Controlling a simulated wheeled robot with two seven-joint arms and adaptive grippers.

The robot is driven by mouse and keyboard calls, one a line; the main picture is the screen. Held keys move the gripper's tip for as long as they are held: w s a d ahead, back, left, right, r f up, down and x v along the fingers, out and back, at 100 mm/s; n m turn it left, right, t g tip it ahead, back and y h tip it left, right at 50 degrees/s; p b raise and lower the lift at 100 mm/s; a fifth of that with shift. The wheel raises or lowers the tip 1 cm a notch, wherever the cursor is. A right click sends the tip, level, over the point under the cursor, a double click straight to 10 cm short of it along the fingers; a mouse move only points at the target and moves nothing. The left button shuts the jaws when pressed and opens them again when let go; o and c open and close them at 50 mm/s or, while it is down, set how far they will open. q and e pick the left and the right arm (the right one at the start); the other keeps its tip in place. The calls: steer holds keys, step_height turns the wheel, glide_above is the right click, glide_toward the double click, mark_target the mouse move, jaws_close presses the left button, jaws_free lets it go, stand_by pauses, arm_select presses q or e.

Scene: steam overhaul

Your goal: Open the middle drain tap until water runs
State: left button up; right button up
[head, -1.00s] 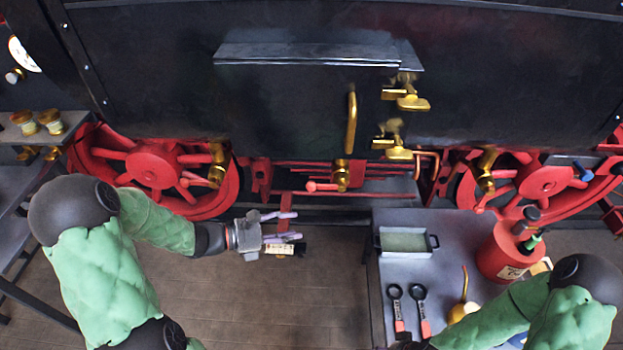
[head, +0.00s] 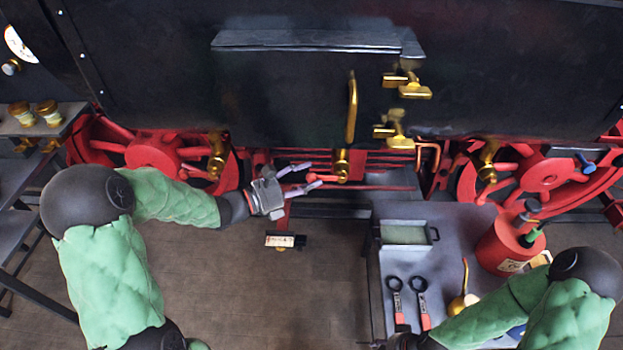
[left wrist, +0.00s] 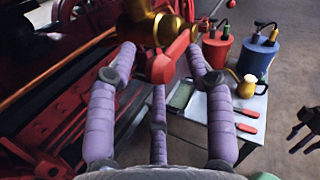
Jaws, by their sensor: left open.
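The middle drain tap (head: 341,167) is brass with a red lever and sits low under the engine. Its lever (head: 322,174) points left in the head view. No water shows below it. My left gripper (head: 311,177) is open, with its purple-grey fingers close to the lever. In the left wrist view the brass tap body (left wrist: 150,24) is at the top. The red lever (left wrist: 172,54) reaches between the open fingers (left wrist: 160,75); whether they touch it I cannot tell. My right gripper, at the bottom edge of the head view, is mostly cut off.
Other brass taps sit to the left (head: 216,157) and right (head: 488,162). Red wheels and rods lie close behind. A grey cart (head: 380,290) at right holds a tray (head: 405,234), two wrenches, an oil can (head: 462,304) and a red container (head: 505,247).

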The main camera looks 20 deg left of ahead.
arm_select(q)
steer(key=shift+x, duration=0.8)
steer(key=shift+s+r, duration=0.1)
jaws_close()
